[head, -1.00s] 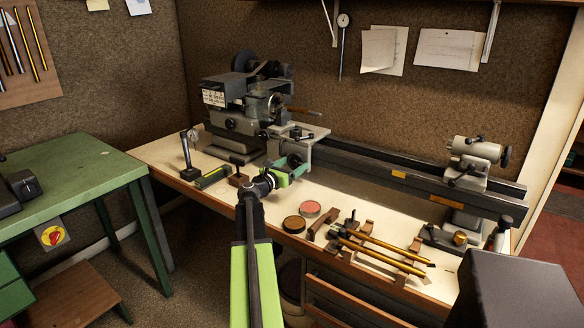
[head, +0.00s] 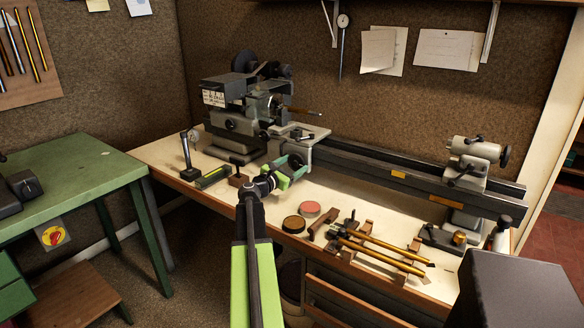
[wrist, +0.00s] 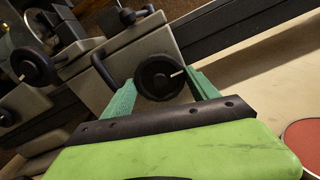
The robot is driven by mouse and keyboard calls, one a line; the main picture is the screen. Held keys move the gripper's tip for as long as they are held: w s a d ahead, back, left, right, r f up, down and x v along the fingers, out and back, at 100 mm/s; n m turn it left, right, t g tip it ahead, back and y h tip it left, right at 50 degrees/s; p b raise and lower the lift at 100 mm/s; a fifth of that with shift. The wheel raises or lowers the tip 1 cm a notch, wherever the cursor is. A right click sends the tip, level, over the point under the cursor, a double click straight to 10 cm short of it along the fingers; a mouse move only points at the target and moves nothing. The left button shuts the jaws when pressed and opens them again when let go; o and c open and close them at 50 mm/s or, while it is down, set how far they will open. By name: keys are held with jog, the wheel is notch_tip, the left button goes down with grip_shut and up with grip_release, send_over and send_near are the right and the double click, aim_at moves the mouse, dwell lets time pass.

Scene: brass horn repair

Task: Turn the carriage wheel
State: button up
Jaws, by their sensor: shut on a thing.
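The carriage wheel (wrist: 158,76) is a small black handwheel with a white mark on its right side, on the front of the grey lathe carriage (head: 297,150). My gripper (wrist: 162,82) is shut on the wheel, with one teal finger on each side of its rim. In the head view my gripper (head: 291,168) is at the carriage front, low over the bench, and it largely hides the wheel. The fingertip contact itself is partly hidden.
The lathe headstock (head: 235,105) stands left of the carriage, with the bed (head: 400,175) running right to the tailstock (head: 470,160). Two round tins (head: 294,224) and brass tubes on a wooden rack (head: 375,250) lie on the bench to the right.

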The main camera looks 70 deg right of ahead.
jog(key=m, duration=0.2)
jog(key=shift+w+r+m, duration=0.1)
jog(key=shift+w+m, duration=0.3)
jog(key=shift+o, duration=0.5)
jog(key=shift+w+d+m, duration=0.1)
jog(key=shift+w+m, duration=0.05)
jog(key=shift+m, duration=0.75)
jog(key=shift+o, duration=0.2)
jog(key=o, duration=0.9)
jog(key=shift+o, duration=0.2)
jog(key=shift+a, duration=0.25)
jog(key=v, duration=1.7)
